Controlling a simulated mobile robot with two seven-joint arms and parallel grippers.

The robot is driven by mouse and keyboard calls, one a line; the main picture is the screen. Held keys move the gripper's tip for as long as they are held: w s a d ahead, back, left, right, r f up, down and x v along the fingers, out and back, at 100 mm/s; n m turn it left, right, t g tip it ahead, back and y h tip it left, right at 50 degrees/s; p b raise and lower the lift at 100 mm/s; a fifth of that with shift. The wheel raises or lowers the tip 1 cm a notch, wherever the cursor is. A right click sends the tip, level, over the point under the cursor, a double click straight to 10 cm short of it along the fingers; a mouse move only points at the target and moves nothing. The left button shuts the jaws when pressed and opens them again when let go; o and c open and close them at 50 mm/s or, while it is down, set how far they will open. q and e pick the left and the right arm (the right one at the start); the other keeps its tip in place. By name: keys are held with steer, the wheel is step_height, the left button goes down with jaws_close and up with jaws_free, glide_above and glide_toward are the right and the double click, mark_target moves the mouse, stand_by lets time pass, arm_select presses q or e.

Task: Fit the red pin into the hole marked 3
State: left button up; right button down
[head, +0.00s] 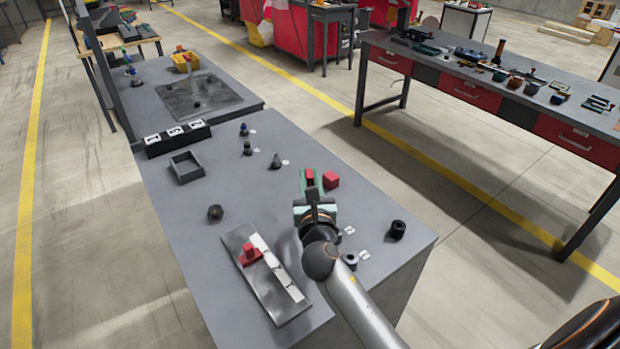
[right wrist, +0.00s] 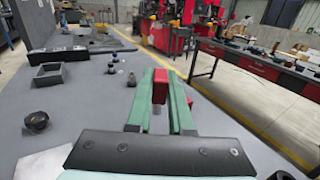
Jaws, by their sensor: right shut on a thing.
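My right gripper (head: 311,190) is shut on a red pin (head: 309,177). In the right wrist view the red head of the pin (right wrist: 160,87) is between the green fingers, with a grey shank below it. A grey metal plate (head: 241,238) with a white marked strip lies on the near table, left of the gripper. A red piece (head: 250,253) stands on the plate. A dark block (head: 178,140) with several white number labels lies at the table's far left; one label looks like 3. I cannot make out its holes. My left gripper is not in view.
A red block (head: 331,180) is just right of the gripper. A square dark tray (head: 186,167), a black knob (head: 215,212) and several small dark parts stand around the table. A black ring (head: 397,229) is near the right edge. The table's middle left is clear.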

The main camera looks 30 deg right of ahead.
steer(key=shift+f+b, duration=2.35)
steer(key=shift+f, duration=0.6)
steer(key=shift+r+p, duration=0.1)
steer(key=shift+p, duration=0.2)
steer(key=shift+f, duration=1.4)
stand_by(3.3)
